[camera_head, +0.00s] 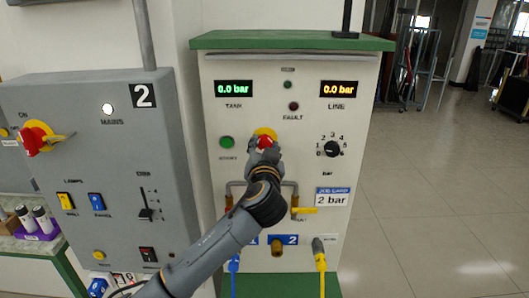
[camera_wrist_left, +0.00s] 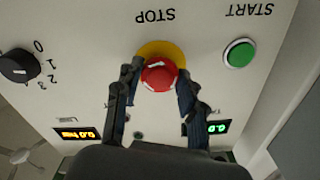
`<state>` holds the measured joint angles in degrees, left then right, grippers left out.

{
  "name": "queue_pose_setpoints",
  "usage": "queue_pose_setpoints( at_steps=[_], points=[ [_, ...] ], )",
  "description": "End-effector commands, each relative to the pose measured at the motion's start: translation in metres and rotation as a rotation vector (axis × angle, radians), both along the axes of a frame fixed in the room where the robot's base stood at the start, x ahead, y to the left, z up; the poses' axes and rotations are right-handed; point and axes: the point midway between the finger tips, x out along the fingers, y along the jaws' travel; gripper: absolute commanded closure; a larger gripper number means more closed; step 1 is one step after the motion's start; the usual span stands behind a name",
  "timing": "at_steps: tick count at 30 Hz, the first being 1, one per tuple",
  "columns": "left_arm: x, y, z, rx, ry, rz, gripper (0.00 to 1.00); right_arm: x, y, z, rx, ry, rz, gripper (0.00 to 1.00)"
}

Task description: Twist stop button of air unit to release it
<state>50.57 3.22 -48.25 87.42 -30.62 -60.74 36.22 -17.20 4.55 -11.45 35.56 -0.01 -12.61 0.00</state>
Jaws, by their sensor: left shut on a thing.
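The air unit (camera_head: 335,75) is a white cabinet with a green top. Its red stop button (camera_wrist_left: 159,75) sits on a yellow round plate (camera_wrist_left: 160,49) under the word STOP in the left wrist view, where the picture is upside down. The button also shows in the head view (camera_head: 264,142), partly hidden by my gripper. My left gripper (camera_wrist_left: 156,82) has one finger on each side of the button and is shut on it. My right gripper is not in view.
A green start button (camera_head: 227,142) and a black pressure knob (camera_head: 332,149) flank the stop button. Tank display (camera_head: 234,89) and line display (camera_head: 339,89) both read 0.0 bar.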

Motion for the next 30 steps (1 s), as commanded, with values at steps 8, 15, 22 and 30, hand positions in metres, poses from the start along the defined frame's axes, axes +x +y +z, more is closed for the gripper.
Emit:
queue_pose_setpoints(
  at_steps=[8, 15, 22, 30],
  points=[
    [0.000, 0.000, 0.002, 0.221, -0.001, 0.000, 0.92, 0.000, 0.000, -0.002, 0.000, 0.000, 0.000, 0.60],
    [0.001, 0.001, 0.003, 0.389, -0.002, 0.001, 0.92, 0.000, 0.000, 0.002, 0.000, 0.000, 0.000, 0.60],
    [0.001, 0.001, 0.004, 0.493, -0.005, 0.002, 0.92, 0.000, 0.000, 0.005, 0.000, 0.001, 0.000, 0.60],
    [0.001, 0.001, 0.005, 0.538, -0.009, 0.003, 0.92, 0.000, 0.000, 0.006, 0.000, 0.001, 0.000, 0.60]
  ],
)
